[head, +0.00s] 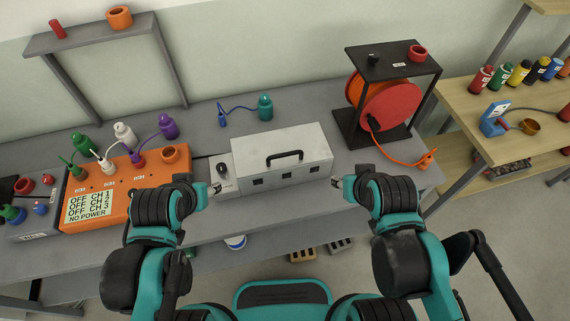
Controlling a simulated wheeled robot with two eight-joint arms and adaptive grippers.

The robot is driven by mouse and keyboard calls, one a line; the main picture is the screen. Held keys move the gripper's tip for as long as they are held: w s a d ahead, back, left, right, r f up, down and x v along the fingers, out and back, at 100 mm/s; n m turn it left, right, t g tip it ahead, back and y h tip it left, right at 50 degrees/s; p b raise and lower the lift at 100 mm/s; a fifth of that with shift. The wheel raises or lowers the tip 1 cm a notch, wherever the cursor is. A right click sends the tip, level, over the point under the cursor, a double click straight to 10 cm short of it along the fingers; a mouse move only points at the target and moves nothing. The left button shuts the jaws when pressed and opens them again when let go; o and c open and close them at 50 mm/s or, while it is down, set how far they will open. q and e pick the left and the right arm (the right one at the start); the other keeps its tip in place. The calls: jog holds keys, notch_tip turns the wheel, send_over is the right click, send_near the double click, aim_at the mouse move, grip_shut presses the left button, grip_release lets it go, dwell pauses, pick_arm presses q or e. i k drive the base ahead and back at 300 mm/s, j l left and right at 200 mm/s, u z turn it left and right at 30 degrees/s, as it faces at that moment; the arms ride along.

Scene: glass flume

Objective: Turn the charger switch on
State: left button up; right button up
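An orange box (142,187) stands on the grey bench at the left. Its screen (91,207) reads OFF CH 1, OFF CH 2, OFF CH 3, NO POWER. Green, white and purple plugs sit on its top. A light grey unit with a dark round knob (222,168) stands between it and the silver case; I cannot tell which part is the charger switch. My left gripper (215,189) is in front of the grey unit. My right gripper (337,184) is at the right front of the silver case. Both fingertips are too small to read.
The silver case (300,153) with a black handle sits mid-bench. An orange cable reel (390,105) stands in a black frame at the right. The back of the bench has free room.

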aim_at(221, 167)
jog(key=j+z, duration=0.4)
jog(key=j, duration=0.2)
jog(key=k+j+z, duration=0.1)
jog(key=j+z, duration=0.25)
jog(key=j, duration=0.2)
